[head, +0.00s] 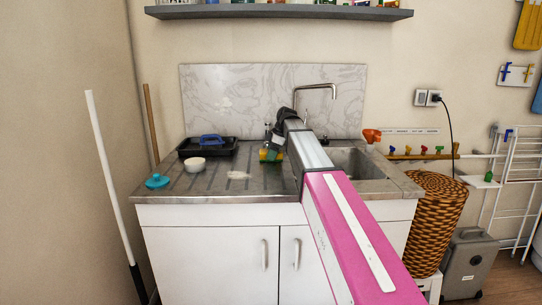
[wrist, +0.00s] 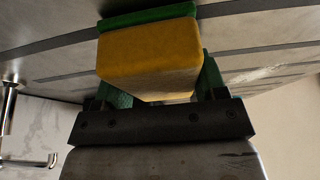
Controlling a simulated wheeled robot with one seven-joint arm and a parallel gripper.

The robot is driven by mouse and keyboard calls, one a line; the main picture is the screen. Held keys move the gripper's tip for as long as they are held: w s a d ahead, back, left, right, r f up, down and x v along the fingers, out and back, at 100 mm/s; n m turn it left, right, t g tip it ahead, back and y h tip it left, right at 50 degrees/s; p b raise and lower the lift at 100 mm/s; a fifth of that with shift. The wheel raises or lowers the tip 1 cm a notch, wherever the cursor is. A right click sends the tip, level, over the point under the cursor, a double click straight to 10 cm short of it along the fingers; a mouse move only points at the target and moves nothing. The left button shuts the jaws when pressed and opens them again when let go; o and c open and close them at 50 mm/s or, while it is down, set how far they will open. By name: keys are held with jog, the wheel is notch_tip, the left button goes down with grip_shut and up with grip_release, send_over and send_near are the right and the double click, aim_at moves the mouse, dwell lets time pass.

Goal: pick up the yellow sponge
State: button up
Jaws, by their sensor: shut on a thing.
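The yellow sponge (wrist: 150,50) has a green scouring layer along one side. In the wrist view it sits between the two green fingers of my gripper (wrist: 163,85), which is shut on it. In the head view the sponge (head: 266,155) shows as a small yellow patch at my gripper (head: 272,148), over the counter left of the sink. My arm and gripper hide part of it there. I cannot tell whether the sponge touches the counter.
On the counter (head: 216,186) stand a black tray (head: 190,153) with a blue-handled item (head: 210,140), a white bowl (head: 194,164) and a teal plug-like item (head: 156,181). The sink (head: 355,163) and tap (head: 318,86) are on the right. A shelf (head: 280,13) hangs above.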

aim_at(267, 150)
notch_tip(267, 150, up, 5)
jog(key=shift+w+f, duration=0.1)
jog(key=s+a+r, duration=0.6)
jog(key=a, duration=0.4)
jog(key=shift+s+r, duration=0.2)
jog(key=shift+r, duration=0.05)
